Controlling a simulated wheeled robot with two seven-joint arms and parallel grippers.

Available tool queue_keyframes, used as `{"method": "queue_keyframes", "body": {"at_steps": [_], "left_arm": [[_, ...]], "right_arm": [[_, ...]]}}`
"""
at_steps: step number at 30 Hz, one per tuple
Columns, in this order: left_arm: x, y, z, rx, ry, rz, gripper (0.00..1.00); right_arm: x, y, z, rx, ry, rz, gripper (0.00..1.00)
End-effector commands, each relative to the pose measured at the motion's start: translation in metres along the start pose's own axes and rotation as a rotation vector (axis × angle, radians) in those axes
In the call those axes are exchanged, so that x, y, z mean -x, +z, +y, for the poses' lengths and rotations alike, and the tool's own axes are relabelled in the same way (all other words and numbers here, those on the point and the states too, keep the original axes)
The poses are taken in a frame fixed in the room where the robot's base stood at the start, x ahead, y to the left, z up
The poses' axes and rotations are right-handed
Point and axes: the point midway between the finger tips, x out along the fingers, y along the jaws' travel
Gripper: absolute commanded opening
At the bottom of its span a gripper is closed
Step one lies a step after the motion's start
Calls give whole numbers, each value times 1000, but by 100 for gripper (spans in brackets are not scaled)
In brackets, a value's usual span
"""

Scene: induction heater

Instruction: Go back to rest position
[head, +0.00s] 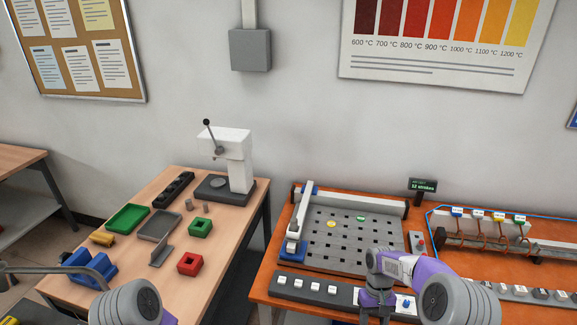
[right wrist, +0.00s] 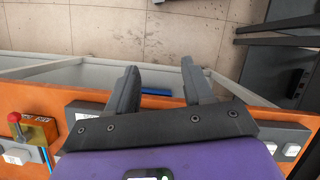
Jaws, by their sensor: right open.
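My right arm, purple and grey, reaches in from the bottom right of the head view. Its gripper (head: 377,300) points down over the front of the orange table (head: 262,283). The right wrist view shows its two dark fingers apart with nothing between them (right wrist: 160,88). Below the fingers are the table's front edge and the tiled floor (right wrist: 175,35). A grey rounded link of my left arm (head: 125,306) shows at the bottom left of the head view. My left gripper cannot be made out in either view.
The orange table holds a perforated plate (head: 345,238) with a grey frame, a strip of white switches (head: 315,288) and a coil rack (head: 480,225). The wooden table (head: 215,258) holds a white press (head: 235,160), green tray (head: 127,218), red block (head: 190,264) and blue stand (head: 90,270). A gap separates the tables.

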Motion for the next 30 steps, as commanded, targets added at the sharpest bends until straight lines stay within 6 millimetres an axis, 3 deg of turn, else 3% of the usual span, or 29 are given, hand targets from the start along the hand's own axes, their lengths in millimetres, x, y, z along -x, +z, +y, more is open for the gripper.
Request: {"method": "queue_keyframes", "body": {"at_steps": [11,17,21,25,30], "left_arm": [[-10,-1,-3,0,0,1,54],[-18,-2,-6,0,0,2,54],[-24,-2,-9,0,0,2,54],[-28,-2,-10,0,0,2,54],[-30,-2,-11,0,0,2,54]], "right_arm": [[-96,2,-56,29,-151,99,52],[-166,27,-102,-14,-273,187,52],[-205,55,-128,-82,-338,257,52],[-227,82,-141,-145,-364,310,52],[-238,104,-146,-201,-369,357,52]]}}
